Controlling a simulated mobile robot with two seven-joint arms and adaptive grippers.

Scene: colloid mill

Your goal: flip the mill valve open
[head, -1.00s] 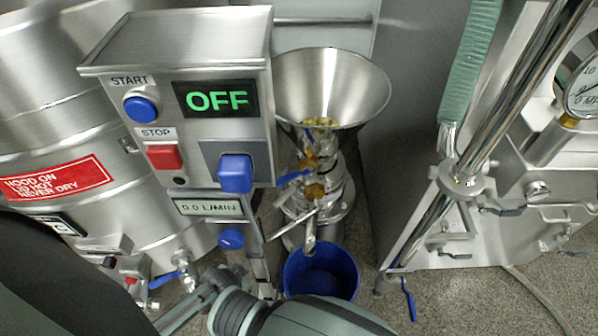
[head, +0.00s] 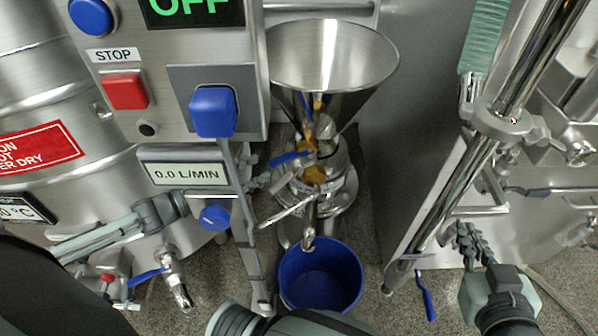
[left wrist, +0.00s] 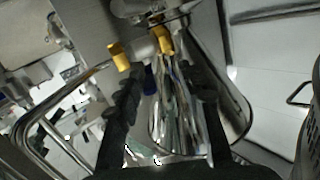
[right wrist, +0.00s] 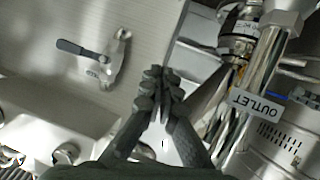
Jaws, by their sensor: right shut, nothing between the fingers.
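The colloid mill (head: 322,190) stands at centre under a steel funnel hopper (head: 335,60). A blue valve lever (head: 290,158) points left from beside the mill's yellow fittings (head: 315,174). My left gripper (head: 268,180) reaches in from the left, past the control panel's post, and its tips are close to the lever; I cannot tell whether they touch. In the left wrist view its fingers (left wrist: 168,100) are spread, with the funnel and a small blue part (left wrist: 150,80) beyond them. My right gripper (head: 467,240) is at the right, away from the mill; its fingertips meet in the right wrist view (right wrist: 160,85).
The control panel (head: 165,70) and its post (head: 243,200) stand left of the mill. A blue bucket (head: 320,275) is under the mill's outlet. Steel pipework (head: 450,205) and a cabinet are at right. Another blue-handled tap (head: 150,275) is at lower left.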

